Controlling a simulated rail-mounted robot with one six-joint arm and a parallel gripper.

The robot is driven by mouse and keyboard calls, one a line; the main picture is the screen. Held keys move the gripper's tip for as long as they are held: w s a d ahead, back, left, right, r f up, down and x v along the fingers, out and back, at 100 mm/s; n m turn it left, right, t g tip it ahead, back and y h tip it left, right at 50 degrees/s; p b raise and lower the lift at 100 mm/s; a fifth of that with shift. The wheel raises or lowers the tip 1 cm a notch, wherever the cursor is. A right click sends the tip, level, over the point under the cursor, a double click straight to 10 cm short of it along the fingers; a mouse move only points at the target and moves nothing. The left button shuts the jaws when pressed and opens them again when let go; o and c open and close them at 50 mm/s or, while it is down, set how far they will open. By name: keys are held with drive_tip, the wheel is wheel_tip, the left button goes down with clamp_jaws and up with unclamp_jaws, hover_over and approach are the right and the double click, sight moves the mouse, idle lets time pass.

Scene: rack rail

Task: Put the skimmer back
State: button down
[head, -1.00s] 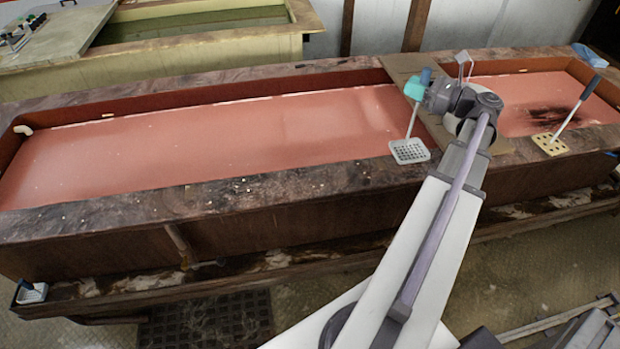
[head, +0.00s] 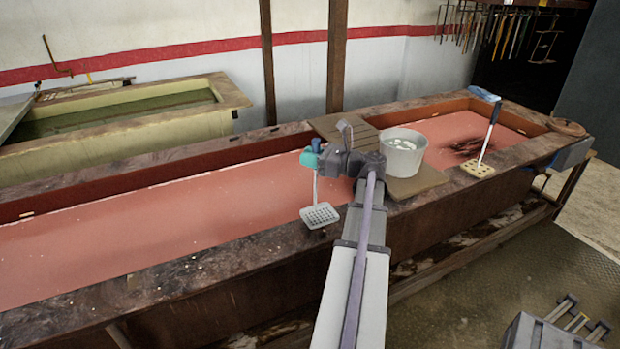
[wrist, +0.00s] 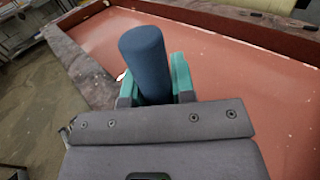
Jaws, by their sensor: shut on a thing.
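The skimmer has a dark blue grip, a thin pale shaft and a flat, light grey perforated head (head: 320,215). My gripper (head: 311,157), with teal fingers, is shut on the blue grip and holds the skimmer roughly upright. The head appears over the near rim of the red-liquid vat (head: 150,285); I cannot tell whether it touches. In the wrist view the blue grip (wrist: 143,62) stands between the teal fingers; shaft and head are hidden there.
A grey metal bucket (head: 416,168) with white contents stands on a board (head: 418,183) across the vat, just right of my gripper. A blue cloth (head: 483,94) lies on the far rim. A yellowish vat (head: 160,150) stands behind. Tools hang on the back wall.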

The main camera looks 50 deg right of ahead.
wheel_tip(320, 180, down, 4)
drive_tip(key=shift+r+b, duration=0.2)
drive_tip(key=shift+b, duration=1.05)
drive_tip(key=c, duration=1)
unclamp_jaws()
drive_tip(key=shift+r, duration=0.1)
drive_tip(key=shift+o, duration=0.2)
drive_tip(key=v, duration=1.2)
drive_tip(key=shift+r, duration=0.2)
